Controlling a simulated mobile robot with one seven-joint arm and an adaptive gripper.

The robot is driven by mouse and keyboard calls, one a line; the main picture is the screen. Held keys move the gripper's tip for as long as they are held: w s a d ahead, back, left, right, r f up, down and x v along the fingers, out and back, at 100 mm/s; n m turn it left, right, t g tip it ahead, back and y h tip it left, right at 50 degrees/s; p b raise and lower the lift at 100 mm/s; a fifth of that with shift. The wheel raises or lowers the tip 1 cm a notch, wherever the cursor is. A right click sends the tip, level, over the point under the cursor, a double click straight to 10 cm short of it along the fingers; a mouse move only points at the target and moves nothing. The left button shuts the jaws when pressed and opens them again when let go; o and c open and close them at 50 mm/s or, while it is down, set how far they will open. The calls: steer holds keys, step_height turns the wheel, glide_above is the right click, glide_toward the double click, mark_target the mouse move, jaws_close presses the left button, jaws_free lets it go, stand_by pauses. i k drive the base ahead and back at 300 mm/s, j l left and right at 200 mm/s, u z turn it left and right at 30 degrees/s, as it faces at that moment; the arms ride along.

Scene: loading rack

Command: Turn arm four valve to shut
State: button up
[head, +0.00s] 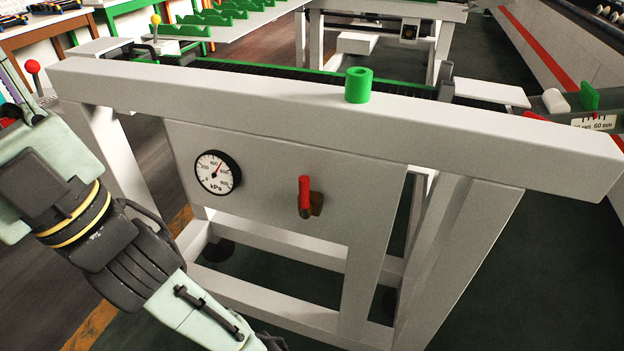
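In the head view, the valve has a red lever handle (304,191) and a brownish body (316,205). It is mounted on a pale grey panel (260,240) under the top beam of the rack. The red handle stands upright in the picture. My arm comes in from the left and runs down out of the bottom edge, left of and below the valve. I see no label that names the valve.
A round kPa gauge (217,172) sits left of the valve, its red needle pointing up and right. A white beam (320,115) crosses above the panel and carries a green ring (358,84). Space before the valve looks clear.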

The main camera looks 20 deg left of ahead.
mark_target(306, 209)
steer(key=u, duration=0.4)
steer(key=k+j, duration=0.2)
steer(key=j, duration=0.2)
steer(key=k+j, duration=0.15)
steer(key=j, duration=0.2)
steer(key=k+j, duration=0.2)
steer(key=j, duration=0.2)
